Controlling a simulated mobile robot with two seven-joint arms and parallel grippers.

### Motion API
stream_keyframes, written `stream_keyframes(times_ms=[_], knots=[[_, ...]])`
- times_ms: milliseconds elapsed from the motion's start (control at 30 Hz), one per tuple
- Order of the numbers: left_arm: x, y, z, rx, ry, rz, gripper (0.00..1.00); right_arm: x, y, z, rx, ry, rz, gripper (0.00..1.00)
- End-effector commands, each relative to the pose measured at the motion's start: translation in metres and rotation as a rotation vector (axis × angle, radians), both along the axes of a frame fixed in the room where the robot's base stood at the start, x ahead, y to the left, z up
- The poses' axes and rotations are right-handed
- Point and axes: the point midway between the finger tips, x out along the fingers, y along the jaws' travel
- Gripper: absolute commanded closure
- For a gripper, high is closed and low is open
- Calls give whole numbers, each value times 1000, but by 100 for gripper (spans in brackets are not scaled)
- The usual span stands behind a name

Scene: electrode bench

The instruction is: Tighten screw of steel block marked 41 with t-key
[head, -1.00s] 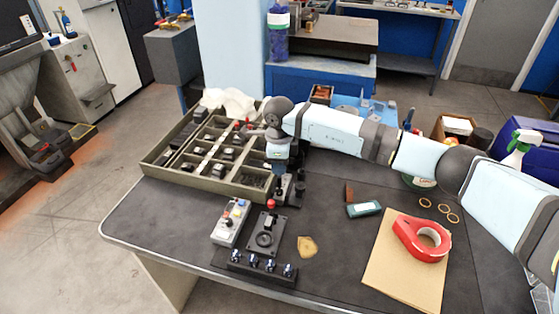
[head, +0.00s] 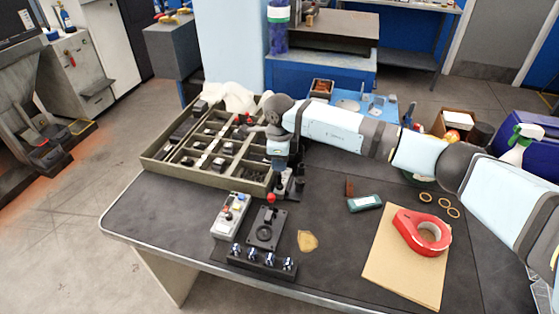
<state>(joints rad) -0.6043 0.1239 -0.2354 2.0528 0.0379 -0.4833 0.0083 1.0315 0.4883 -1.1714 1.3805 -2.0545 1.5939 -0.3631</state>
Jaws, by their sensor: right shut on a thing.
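My right gripper (head: 278,180) points down at the front right corner of a compartment tray. It is shut on a small dark thing, too small and covered to name. Just in front of it, a black fixture (head: 265,234) with a round disc and a red ball-topped post stands on the bench. A black rail (head: 262,259) with several shiny knobs lies in front of that. Small dark upright parts (head: 298,184) stand right beside the gripper. I cannot make out the number 41 on any block, nor pick out the t-key with certainty. My left gripper is out of view.
The compartment tray (head: 225,190) holds several dark blocks. A grey control box (head: 230,215) stands left of the fixture. A green-grey case (head: 364,203), a red tape roll (head: 405,234) and brown card (head: 390,275) lie to the right. The bench's left end is clear.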

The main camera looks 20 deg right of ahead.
Motion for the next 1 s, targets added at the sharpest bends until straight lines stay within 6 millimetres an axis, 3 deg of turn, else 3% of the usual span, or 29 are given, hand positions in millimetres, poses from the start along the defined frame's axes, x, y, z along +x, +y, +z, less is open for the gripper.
stream_keyframes(times_ms=[1000], knots=[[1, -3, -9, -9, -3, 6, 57, 0, 0, -16, 0, 0, 0, 100]])
